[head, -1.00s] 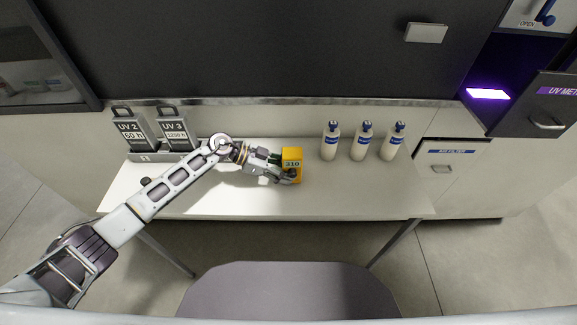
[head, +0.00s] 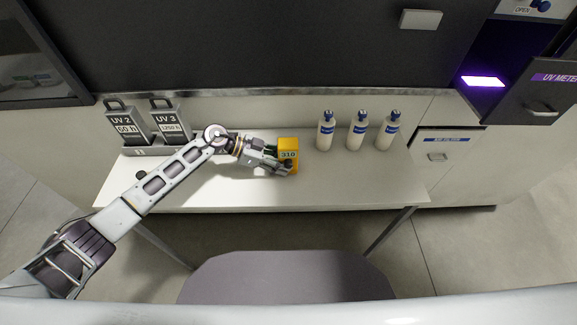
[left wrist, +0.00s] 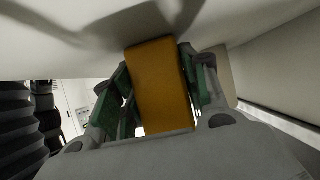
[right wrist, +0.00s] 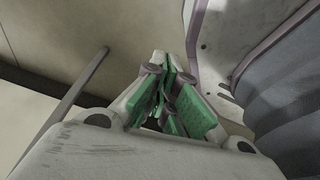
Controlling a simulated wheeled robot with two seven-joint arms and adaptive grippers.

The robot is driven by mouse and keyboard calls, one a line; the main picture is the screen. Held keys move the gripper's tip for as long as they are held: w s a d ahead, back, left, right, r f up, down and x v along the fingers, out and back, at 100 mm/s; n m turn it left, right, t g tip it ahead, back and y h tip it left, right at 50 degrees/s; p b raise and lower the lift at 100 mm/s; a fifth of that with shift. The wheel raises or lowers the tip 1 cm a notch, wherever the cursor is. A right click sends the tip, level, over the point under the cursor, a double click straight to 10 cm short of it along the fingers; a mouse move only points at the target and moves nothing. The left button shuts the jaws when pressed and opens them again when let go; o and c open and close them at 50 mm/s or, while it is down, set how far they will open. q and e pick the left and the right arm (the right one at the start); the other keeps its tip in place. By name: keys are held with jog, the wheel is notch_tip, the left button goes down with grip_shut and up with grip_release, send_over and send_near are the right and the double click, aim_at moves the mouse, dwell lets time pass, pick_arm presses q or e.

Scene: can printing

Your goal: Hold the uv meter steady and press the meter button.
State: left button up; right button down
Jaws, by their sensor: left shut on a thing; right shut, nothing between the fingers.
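In the left wrist view the meter's plain orange-yellow side (left wrist: 160,88) fills the gap between the green finger pads. My right gripper (right wrist: 168,82) shows only in the right wrist view. Its green pads are together with nothing between them, away from the meter.
Three white bottles with blue labels, the middle one (head: 357,133), stand right of the meter. Two grey UV cases (head: 126,124) stand in a rack at the left. An open UV METER drawer (head: 541,97) and a purple lamp (head: 482,81) are at the right. The table front (head: 340,186) is clear.

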aim_at(288, 164)
jog(key=w+a+r+t+y, duration=0.25)
jog(key=w+a+r, duration=0.25)
jog(key=w+r, duration=0.5)
jog(key=w+a+r+t+y, duration=0.1)
jog(key=w+a+r+t, duration=0.25)
jog(key=w+r, duration=0.65)
jog(key=a+r+y, duration=0.2)
jog(key=a+r, duration=0.4)
jog(key=r, duration=0.6)
jog(key=a+r+t+y, duration=0.1)
jog(key=a+r+y, duration=0.2)
jog(key=r, duration=0.9)
jog(key=a+r+t+y, duration=0.1)
jog(key=a+r+y, duration=0.2)
jog(key=a+r, duration=0.6)
notch_tip(288, 164, up, 4)
jog(key=shift+w+f, duration=0.2)
jog(key=shift+w, duration=0.25)
jog(key=shift+w, duration=0.2)
jog(key=shift+w, duration=4.2)
